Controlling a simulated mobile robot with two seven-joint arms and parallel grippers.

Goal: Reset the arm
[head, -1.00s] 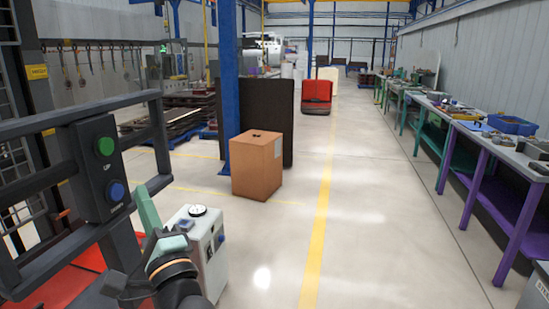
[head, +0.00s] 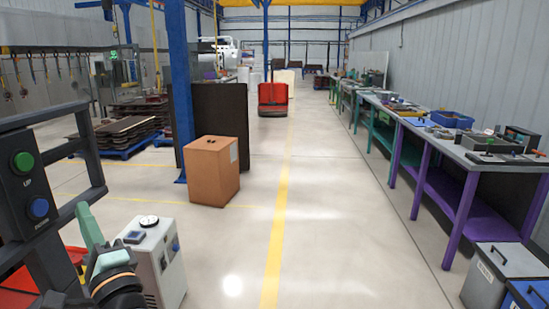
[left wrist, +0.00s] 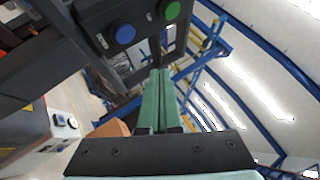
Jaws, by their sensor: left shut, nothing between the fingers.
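My left gripper (head: 93,232) is at the lower left of the head view, with its green fingers pointing up. In the left wrist view its fingers (left wrist: 158,100) lie together, shut and empty. The dark control box (head: 30,190) with a green button (head: 23,162) and a blue button (head: 39,207) stands left of the gripper, apart from it in the head view. The box also shows at the top of the left wrist view, with the blue button (left wrist: 124,33) and green button (left wrist: 172,10). My right gripper is not in view.
A white cabinet with a gauge (head: 157,262) stands close to my left gripper. A brown carton (head: 212,172) stands ahead by a blue post (head: 181,90). Workbenches (head: 459,145) line the right wall, with bins (head: 497,270) at lower right. The middle floor is clear.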

